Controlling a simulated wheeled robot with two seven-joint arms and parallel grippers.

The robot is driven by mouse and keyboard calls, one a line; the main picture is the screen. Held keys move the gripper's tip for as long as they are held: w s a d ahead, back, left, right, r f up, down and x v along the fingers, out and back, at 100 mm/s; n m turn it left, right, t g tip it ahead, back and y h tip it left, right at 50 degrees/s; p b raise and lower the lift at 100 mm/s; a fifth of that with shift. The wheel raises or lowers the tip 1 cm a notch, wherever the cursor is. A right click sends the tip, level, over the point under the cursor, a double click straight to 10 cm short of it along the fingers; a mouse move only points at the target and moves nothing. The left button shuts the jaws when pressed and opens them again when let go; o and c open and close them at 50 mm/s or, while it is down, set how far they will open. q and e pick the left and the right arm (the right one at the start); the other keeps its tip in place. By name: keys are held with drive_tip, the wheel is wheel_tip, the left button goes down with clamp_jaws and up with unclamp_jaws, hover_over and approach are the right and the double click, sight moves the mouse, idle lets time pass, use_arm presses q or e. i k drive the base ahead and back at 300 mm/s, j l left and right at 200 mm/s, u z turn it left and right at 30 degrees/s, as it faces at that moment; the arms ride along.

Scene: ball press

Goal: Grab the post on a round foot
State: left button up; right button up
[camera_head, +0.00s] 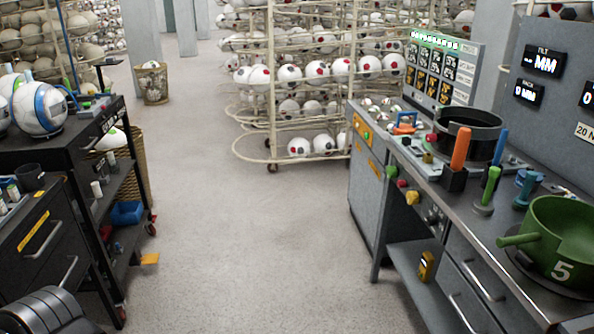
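A green post (491,184) stands upright on a round grey foot (483,208) on the metal workbench at the right. It stands near the bench's front edge, between an orange handle in a dark block and a green pan-like vessel. Nothing touches it that I can see. A blue upright post (500,147) stands behind it; its base is hard to make out. Neither of my grippers is clearly in view. Only a dark ribbed part, probably of my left arm, shows at the bottom left.
The orange handle (460,150), black ring (468,133), blue fixture (527,188) and green vessel (562,240) crowd the workbench (478,228). A black cart (82,150) stands left. The floor (250,240) between is clear. Ball racks (272,90) stand behind.

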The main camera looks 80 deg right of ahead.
sight(484, 207)
drive_tip(key=z, duration=4)
drive_tip(key=i+j, duration=0.45)
drive_tip(key=j, duration=0.2)
drive_tip(key=i+j, duration=0.5)
drive_tip(key=j+z, duration=0.1)
drive_tip(key=z, duration=0.95)
